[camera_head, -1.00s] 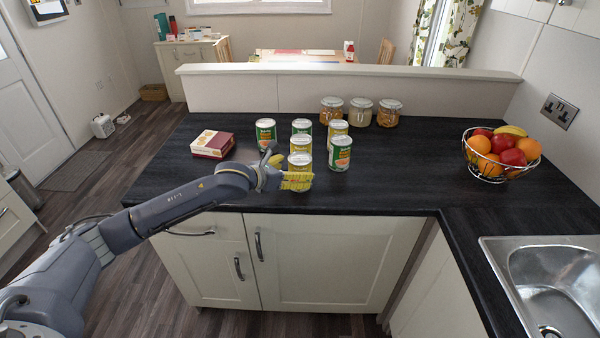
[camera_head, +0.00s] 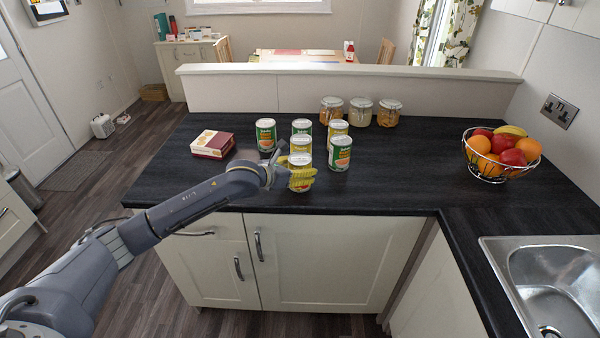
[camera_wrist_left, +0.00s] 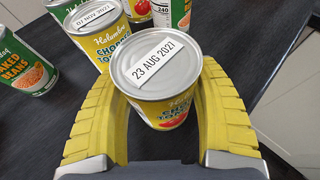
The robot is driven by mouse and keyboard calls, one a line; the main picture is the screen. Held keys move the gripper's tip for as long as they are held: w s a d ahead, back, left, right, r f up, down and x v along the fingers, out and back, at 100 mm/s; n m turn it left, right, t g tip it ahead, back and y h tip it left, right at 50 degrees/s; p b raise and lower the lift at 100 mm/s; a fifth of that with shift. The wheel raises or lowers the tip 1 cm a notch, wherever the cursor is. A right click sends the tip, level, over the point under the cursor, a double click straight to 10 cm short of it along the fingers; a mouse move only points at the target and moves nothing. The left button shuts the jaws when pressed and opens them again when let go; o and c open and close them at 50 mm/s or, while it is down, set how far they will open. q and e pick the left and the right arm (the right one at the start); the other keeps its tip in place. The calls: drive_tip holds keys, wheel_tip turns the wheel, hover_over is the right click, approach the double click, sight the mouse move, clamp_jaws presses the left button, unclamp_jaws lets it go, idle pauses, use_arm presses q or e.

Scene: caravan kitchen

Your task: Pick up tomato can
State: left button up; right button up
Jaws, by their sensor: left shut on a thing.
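My left gripper (camera_head: 296,178) has its yellow ribbed fingers on both sides of the front tomato can (camera_head: 301,181). In the left wrist view the fingers of the left gripper (camera_wrist_left: 150,125) touch this yellow-labelled can (camera_wrist_left: 172,112), whose lid reads 23 AUG 2027. The can is upright; I cannot tell whether it stands on or just above the counter. A second tomato can (camera_head: 300,146), with a lid reading 07 NOV 2027, stands right behind. Another yellow-labelled can (camera_head: 338,129) stands farther back. My right gripper does not show.
Green-labelled baked beans cans (camera_head: 266,135) and (camera_head: 340,154) stand close around the group. A red and white box (camera_head: 212,144) lies left. Glass jars (camera_head: 361,112) stand at the back and a fruit basket (camera_head: 500,170) at right. The dark counter (camera_head: 410,180) is clear between the cans and basket.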

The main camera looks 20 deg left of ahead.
use_arm(q)
drive_tip(key=c, duration=0.6)
drive_tip(key=shift+r, duration=0.1)
drive_tip(key=shift+c, duration=0.7)
drive_tip(key=shift+r, duration=0.1)
